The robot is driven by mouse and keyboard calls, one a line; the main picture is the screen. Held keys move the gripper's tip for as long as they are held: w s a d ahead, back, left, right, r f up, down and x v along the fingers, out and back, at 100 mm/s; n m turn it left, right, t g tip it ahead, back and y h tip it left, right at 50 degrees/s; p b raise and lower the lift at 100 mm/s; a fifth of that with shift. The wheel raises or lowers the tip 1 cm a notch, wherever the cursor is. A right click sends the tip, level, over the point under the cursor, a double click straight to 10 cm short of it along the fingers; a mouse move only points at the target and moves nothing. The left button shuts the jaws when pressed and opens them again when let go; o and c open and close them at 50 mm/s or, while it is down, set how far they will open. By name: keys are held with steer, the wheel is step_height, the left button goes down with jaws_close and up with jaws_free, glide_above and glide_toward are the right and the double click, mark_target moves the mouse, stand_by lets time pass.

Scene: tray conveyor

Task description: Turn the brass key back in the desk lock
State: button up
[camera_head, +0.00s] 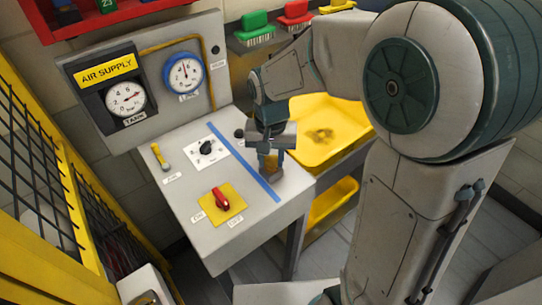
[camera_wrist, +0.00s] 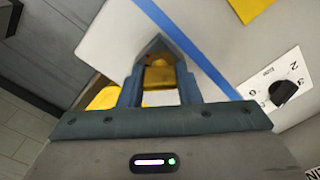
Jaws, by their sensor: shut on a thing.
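The brass key (camera_wrist: 159,76) shows as a yellow-gold piece between the fingers of my gripper (camera_wrist: 157,58) in the wrist view. In the head view my gripper (camera_head: 270,168) points down over the right side of the grey desk (camera_head: 250,236), just right of the blue stripe. A small patch of the key (camera_head: 268,162) shows between the fingers there. My gripper is shut on the key. The fingers hide the desk lock and the key's lower part, so the key's turn angle cannot be read.
Left of the blue stripe (camera_head: 243,162) are a red switch on a yellow plate (camera_head: 208,209), a black knob (camera_head: 206,148) and a yellow lever (camera_head: 159,155). Gauges (camera_head: 126,98) stand behind. A yellow tray (camera_head: 345,118) lies to the right, and yellow mesh fencing (camera_head: 51,173) to the left.

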steer(key=shift+n, duration=1.1)
steer(key=shift+n+p, duration=0.3)
steer(key=shift+n, duration=1.2)
steer(key=shift+n, duration=1.5)
steer(key=shift+p, duration=0.3)
steer(key=shift+n+p, duration=0.3)
steer(key=shift+n, duration=1.2)
